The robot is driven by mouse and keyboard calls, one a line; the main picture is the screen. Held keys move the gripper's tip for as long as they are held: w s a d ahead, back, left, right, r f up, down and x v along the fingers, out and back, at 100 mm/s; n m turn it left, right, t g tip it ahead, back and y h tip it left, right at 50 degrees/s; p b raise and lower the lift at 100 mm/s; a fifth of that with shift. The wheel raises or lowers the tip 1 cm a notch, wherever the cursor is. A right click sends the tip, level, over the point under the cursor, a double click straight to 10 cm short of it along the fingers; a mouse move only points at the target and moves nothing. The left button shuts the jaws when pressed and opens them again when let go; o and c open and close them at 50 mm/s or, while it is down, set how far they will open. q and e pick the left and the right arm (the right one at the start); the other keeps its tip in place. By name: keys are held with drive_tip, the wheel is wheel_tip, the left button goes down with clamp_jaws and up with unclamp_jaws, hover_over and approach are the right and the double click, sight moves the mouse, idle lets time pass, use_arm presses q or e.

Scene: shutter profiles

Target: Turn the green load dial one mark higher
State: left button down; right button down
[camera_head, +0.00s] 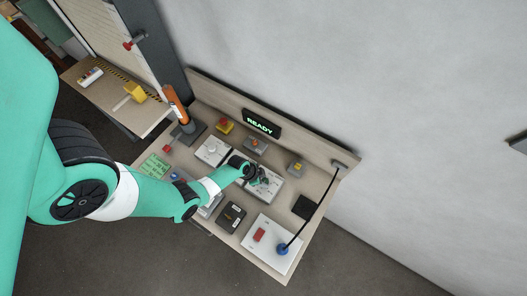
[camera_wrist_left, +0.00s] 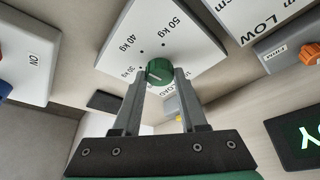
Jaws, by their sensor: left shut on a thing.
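The green load dial (camera_wrist_left: 158,70) sits on a white panel (camera_wrist_left: 195,38) printed with 30 kg, 40 kg and 50 kg marks. A short pale line shows on its face; it seems to point toward the 30 kg side, but the exact mark is hard to read. My left gripper (camera_wrist_left: 163,77) is shut on the dial, one finger on each side. In the head view, my left gripper (camera_head: 257,178) is over the white panel near the middle of the desk and hides part of the dial. My right gripper is in neither view.
A black display (camera_head: 261,123) reading READY stands on the desk's back board.

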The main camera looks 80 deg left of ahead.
use_arm(q)
drive_tip(key=shift+c, duration=2.2)
unclamp_jaws()
drive_tip(key=p+v, duration=0.5)
drive_tip(key=v, duration=0.2)
drive_tip(key=shift+r, duration=0.25)
drive_tip(key=shift+s, duration=0.1)
